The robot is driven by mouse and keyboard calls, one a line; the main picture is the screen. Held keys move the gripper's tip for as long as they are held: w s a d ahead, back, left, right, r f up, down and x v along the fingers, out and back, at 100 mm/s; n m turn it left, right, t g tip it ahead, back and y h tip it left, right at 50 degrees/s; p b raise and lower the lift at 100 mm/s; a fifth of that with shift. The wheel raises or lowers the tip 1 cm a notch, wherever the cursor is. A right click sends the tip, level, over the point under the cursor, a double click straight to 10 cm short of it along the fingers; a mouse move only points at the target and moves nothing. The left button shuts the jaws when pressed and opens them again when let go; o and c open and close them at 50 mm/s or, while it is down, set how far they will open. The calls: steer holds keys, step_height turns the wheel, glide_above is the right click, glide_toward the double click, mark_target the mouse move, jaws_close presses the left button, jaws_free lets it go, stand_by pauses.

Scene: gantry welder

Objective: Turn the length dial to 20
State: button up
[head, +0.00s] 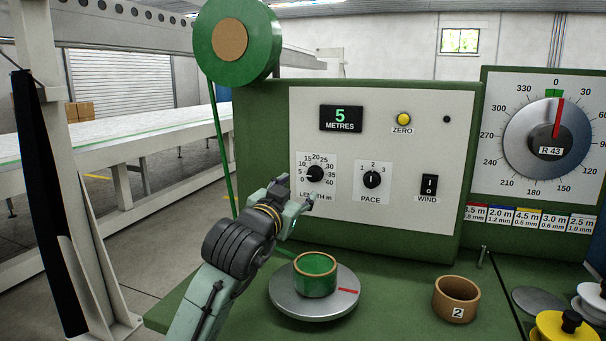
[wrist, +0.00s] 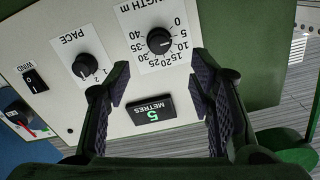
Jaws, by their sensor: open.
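The length dial (head: 315,173) is a round black knob on a white scale plate marked 0 to 40, at the left of the light panel. It also shows in the wrist view (wrist: 159,41), upside down, with its pointer near 5. The display (head: 341,118) above it reads 5 METRES in green; it shows in the wrist view too (wrist: 152,112). My gripper (head: 297,192) is open and empty, just below and left of the dial. In the wrist view its fingers (wrist: 158,84) stand apart, with the dial beyond their tips, not between them.
The pace knob (head: 371,179) and black wind switch (head: 429,186) sit right of the dial. A yellow zero button (head: 404,118) is above. A green cup (head: 316,276) on a grey turntable (head: 305,303) and a brown ring (head: 456,298) stand below on the bench.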

mark_target(313, 176)
steer(key=p+x, duration=0.3)
steer(key=x, duration=0.5)
steer(key=shift+w+d+r, duration=0.15)
steer(key=shift+w+d, duration=0.05)
steer(key=shift+d, duration=0.05)
steer(key=shift+p+x, duration=0.4)
steer(key=shift+x, duration=0.4)
steer(key=c, duration=1.2)
steer(key=shift+o, duration=0.2)
